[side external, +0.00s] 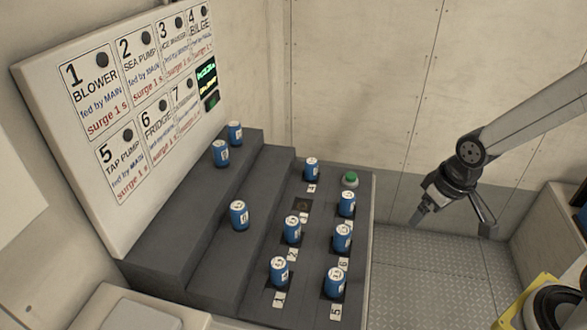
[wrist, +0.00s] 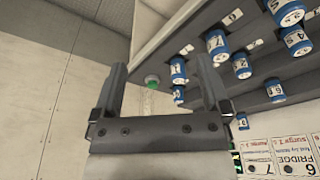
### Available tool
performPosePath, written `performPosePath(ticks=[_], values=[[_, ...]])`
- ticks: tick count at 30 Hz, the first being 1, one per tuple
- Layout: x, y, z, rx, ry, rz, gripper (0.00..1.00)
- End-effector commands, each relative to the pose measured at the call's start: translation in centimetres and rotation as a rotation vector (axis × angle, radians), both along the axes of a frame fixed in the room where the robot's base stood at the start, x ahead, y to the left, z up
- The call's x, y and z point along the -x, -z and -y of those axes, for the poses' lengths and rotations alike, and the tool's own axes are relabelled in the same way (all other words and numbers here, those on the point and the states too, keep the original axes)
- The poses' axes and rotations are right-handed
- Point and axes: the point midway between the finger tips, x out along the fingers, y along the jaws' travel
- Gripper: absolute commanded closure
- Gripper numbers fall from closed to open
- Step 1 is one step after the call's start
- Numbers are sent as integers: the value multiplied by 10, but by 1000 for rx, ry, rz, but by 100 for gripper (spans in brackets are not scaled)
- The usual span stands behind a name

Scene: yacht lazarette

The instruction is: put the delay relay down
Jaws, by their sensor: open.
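My gripper (side external: 453,220) is open and empty, held in the air to the right of the stepped grey rack (side external: 180,262). In the wrist view my gripper (wrist: 161,70) shows two spread fingers with nothing between them. Blue cylinders with white numbered tops stand on the rack. Several are in the lower numbered places, such as one by label 1 (side external: 279,271) and one by label 5 (side external: 335,283). One stands on the middle step (side external: 239,215) and two on the top step (side external: 220,153). I cannot tell which is the delay relay. The place by label 3 (side external: 302,205) is an empty dark square.
A green button (side external: 350,179) sits at the rack's far right corner. A white panel (side external: 130,110) with numbered cards and a small green-lit display (side external: 206,78) leans behind the rack. A yellow-edged object (side external: 545,300) is at lower right. Open floor (side external: 430,275) lies below my gripper.

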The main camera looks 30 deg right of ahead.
Motion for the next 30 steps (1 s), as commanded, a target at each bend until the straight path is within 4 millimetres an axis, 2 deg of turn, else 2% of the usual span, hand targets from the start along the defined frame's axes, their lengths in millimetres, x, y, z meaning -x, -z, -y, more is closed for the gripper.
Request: performPosePath(ticks=[8,14,20,26,30], values=[[-2,0,-1,0,-2,3,4],[-21,-3,-10,1,-7,7,4],[-65,-7,-36,3,-19,18,4],[-117,-10,-78,8,-24,37,4],[-150,-9,-114,10,-24,54,4]])
